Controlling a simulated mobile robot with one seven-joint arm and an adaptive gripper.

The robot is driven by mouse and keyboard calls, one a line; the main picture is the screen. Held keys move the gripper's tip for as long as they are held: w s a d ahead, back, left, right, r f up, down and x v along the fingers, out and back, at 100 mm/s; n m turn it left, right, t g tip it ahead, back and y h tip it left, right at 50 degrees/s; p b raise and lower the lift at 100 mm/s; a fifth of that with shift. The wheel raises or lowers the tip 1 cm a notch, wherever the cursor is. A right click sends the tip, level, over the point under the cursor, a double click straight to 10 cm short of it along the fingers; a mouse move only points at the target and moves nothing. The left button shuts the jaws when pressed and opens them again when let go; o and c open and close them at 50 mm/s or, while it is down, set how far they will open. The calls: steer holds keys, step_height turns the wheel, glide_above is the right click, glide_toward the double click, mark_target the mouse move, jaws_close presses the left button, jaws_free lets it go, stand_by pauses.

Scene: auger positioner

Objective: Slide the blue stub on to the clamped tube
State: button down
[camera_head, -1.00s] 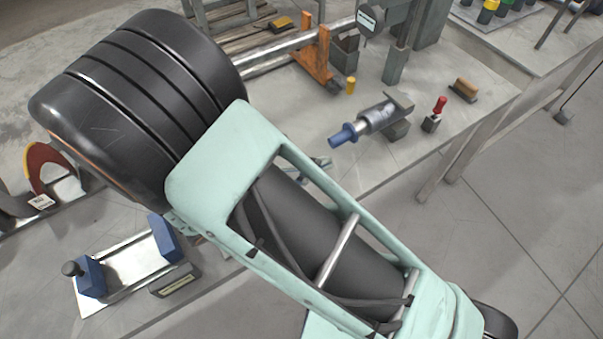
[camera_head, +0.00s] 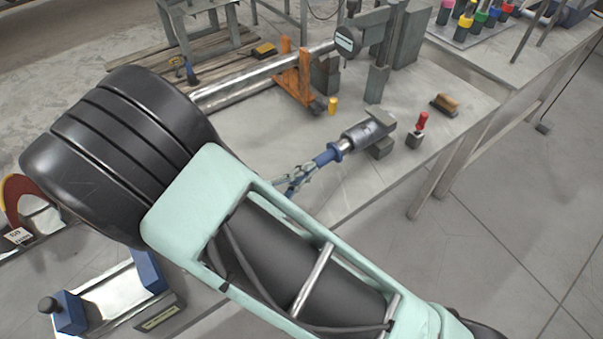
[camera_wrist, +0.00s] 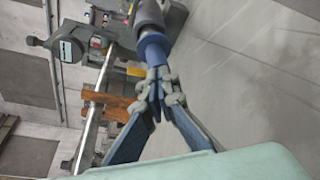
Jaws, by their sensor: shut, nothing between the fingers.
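The blue stub (camera_head: 326,157) sits on the near end of the clamped tube (camera_head: 346,144), in line with it, its wider collar towards the tube. A short bare metal length shows between the collar and the grey clamp (camera_head: 372,132). My gripper (camera_head: 300,178) is shut and empty, its fingertips right at the stub's free end. In the wrist view the stub (camera_wrist: 154,46) lies straight ahead of my closed fingertips (camera_wrist: 158,84). I cannot tell whether they touch it.
A red-handled tool (camera_head: 420,125), a wooden brush (camera_head: 445,103) and a small yellow cylinder (camera_head: 332,105) stand around the clamp on the bench. A long metal bar with an orange bracket (camera_head: 298,75) lies behind. My arm covers the front of the bench.

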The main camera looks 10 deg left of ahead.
steer(key=shift+w+d, duration=0.3)
steer(key=shift+d, duration=0.05)
stand_by(0.4)
steer(key=shift+w+d, duration=0.2)
steer(key=shift+s+a, duration=0.1)
steer(key=shift+s+a, duration=1.05)
steer(key=shift+s, duration=0.2)
steer(key=v, duration=1.1)
steer(key=shift+s+r, duration=0.1)
